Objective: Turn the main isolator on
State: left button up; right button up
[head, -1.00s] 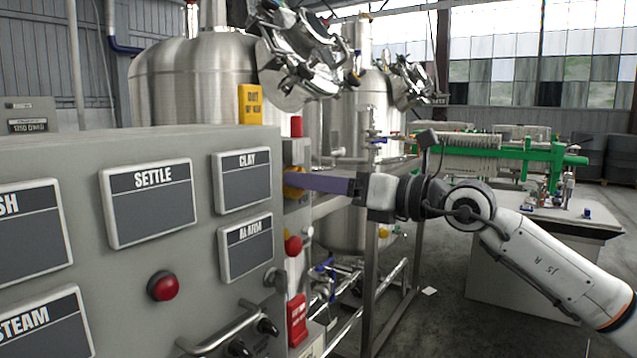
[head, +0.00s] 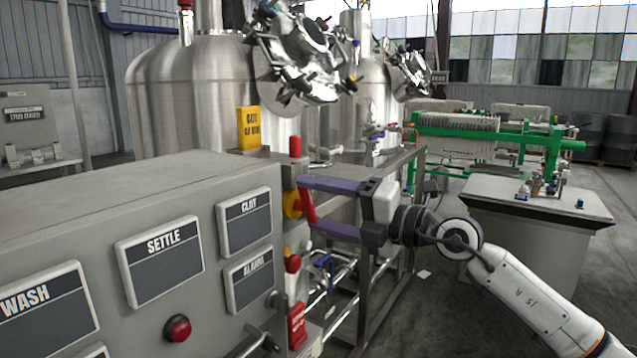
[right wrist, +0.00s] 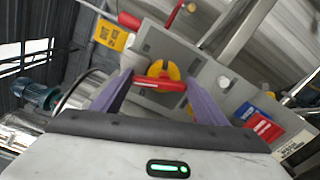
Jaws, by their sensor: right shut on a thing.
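The main isolator is a red handle (head: 307,206) on a yellow round base (head: 290,204), on the right end face of the grey control cabinet. In the head view the handle stands steep and slightly tilted. My right gripper (head: 306,205) reaches it from the right, with one purple finger above and one below. In the right wrist view the red handle (right wrist: 158,84) lies across the space between the fingertips, in front of the yellow base (right wrist: 172,69). The gripper is shut on the handle. My left gripper is not in view.
The cabinet front carries label plates and a red button (head: 177,329). On the end face are a red-topped knob (head: 292,264) below the isolator and a red tag (head: 297,325). A yellow sign (head: 249,128) stands on top. A metal frame (head: 385,265) stands close under my right arm.

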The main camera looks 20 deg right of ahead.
jog(key=m+p, duration=0.2)
jog(key=p, duration=0.1)
jog(key=shift+d+r, duration=0.1)
jog(key=shift+r, duration=0.1)
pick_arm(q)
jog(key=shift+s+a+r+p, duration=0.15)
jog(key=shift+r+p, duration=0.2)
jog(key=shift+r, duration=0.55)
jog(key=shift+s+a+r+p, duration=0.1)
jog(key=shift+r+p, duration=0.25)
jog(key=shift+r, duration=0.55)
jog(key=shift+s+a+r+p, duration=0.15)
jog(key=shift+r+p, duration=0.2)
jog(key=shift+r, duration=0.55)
pick_arm(e)
jog(key=shift+w+f+m, duration=0.1)
jog(key=shift+f+m, duration=0.15)
jog(key=shift+m, duration=0.85)
jog(key=o, duration=0.9)
jog(key=shift+o, duration=0.7)
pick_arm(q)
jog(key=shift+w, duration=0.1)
pick_arm(e)
jog(key=shift+d, duration=0.1)
